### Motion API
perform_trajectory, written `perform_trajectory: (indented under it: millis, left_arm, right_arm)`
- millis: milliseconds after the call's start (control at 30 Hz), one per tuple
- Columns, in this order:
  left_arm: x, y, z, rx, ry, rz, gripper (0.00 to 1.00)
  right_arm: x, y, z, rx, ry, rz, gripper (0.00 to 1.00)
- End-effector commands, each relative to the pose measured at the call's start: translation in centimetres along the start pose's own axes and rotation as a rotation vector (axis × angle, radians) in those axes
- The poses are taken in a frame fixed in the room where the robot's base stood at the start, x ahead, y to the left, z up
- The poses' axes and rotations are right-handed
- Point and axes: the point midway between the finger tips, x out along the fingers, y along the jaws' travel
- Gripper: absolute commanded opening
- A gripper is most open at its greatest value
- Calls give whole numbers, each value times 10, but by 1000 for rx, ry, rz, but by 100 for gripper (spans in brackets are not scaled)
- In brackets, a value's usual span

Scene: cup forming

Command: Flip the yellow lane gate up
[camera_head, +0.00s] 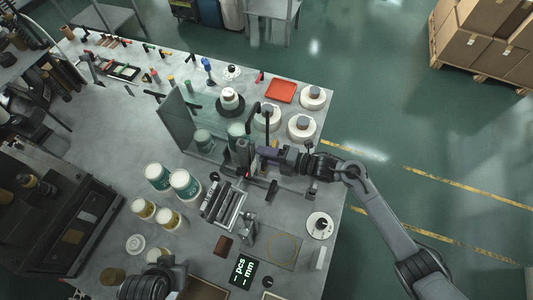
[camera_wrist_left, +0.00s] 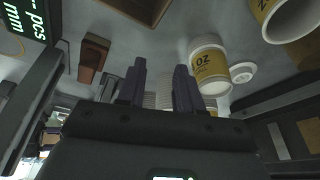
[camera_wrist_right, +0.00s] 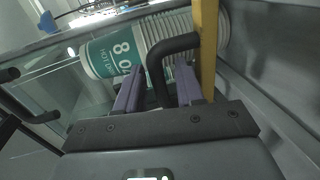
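In the right wrist view a yellow upright bar (camera_wrist_right: 208,45), apparently the yellow lane gate, stands just right of my right gripper's fingertips. A black hooked handle (camera_wrist_right: 172,45) beside it reaches down between the two purple fingers. My right gripper (camera_wrist_right: 158,88) is open around that handle, with space at its sides. In the head view the right gripper (camera_head: 260,151) is at the machine beside the glass panel; I cannot clearly pick out the yellow bar there. My left gripper (camera_wrist_left: 159,82) is open and empty, facing the cups from the table's near side.
A stack of green-labelled cups (camera_wrist_right: 112,52) lies behind the handle. The glass panel (camera_head: 178,118) stands left of the right gripper. Green cups (camera_head: 185,184) and yellow-labelled cups (camera_head: 168,218) stand on the table. A red tray (camera_head: 281,91) and white round units (camera_head: 302,127) are behind.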

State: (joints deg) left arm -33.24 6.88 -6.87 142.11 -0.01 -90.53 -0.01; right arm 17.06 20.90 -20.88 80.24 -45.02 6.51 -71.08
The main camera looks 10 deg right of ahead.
Motion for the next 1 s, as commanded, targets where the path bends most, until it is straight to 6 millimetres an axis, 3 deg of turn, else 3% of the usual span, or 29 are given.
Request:
perform_trajectory:
  millis: [233,500,833,1000]
  left_arm:
    - [0,0,0,0,0,0,35]
    - [0,0,0,0,0,0,35]
    - [0,0,0,0,0,0,35]
    - [1,0,0,0,0,0,35]
  right_arm:
    - [0,0,0,0,-1,0,37]
    - [0,0,0,0,-1,0,0]
    - [0,1,1,10,1,0,0]
    - [-2,11,9,120,21,1,0]
